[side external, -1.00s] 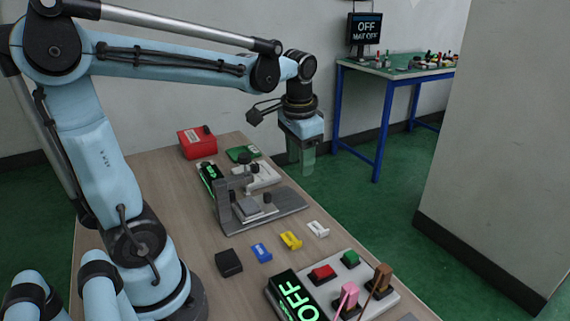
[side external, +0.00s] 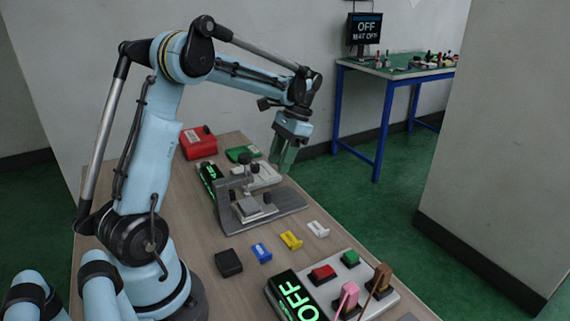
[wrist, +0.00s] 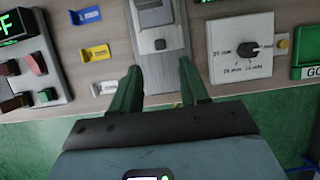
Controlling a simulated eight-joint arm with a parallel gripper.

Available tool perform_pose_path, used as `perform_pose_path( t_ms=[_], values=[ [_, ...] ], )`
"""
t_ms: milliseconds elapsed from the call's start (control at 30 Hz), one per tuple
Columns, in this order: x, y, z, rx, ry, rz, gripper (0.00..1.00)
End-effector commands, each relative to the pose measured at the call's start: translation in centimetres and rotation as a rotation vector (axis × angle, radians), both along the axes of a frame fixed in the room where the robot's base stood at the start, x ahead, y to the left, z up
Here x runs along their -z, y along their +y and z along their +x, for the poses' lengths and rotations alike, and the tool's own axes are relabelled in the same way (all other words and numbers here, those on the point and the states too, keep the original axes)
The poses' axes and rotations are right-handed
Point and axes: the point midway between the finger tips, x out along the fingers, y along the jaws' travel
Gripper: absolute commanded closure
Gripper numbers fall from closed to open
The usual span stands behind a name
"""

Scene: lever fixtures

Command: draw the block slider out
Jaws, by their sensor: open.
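The block slider (side external: 248,208) is a grey metal fixture on the wooden bench, with a small block, dark knobs and an upright plate on a flat base. In the wrist view, a grey fixture (wrist: 153,22) with a dark square knob stands at the top middle, just beyond the fingertips and lined up with the gap between them. My gripper (side external: 284,160) hangs tilted above and behind the fixture in the side view, near the bench's far edge. In the wrist view its green fingers (wrist: 160,70) are spread apart with nothing between them. I cannot tell its exact height above the fixture.
A white dial panel (wrist: 245,48) is right of the fingers in the wrist view. Yellow (side external: 291,240), blue (side external: 261,252) and white (side external: 318,229) clips lie in front of the fixture. A switch board with an OFF display (side external: 297,296) is nearest. A red box (side external: 198,143) stands behind.

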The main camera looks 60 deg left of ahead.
Motion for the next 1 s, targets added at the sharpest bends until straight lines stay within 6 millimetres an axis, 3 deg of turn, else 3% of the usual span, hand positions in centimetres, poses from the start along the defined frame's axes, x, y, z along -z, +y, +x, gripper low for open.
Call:
perform_pose_path(
  t_ms=[500,1000],
  values=[
    [7.2,0.0,-3.0,-0.001,-0.002,0.000,0.55],
    [8.4,0.0,-3.4,0.000,-0.002,0.001,0.55]
  ],
)
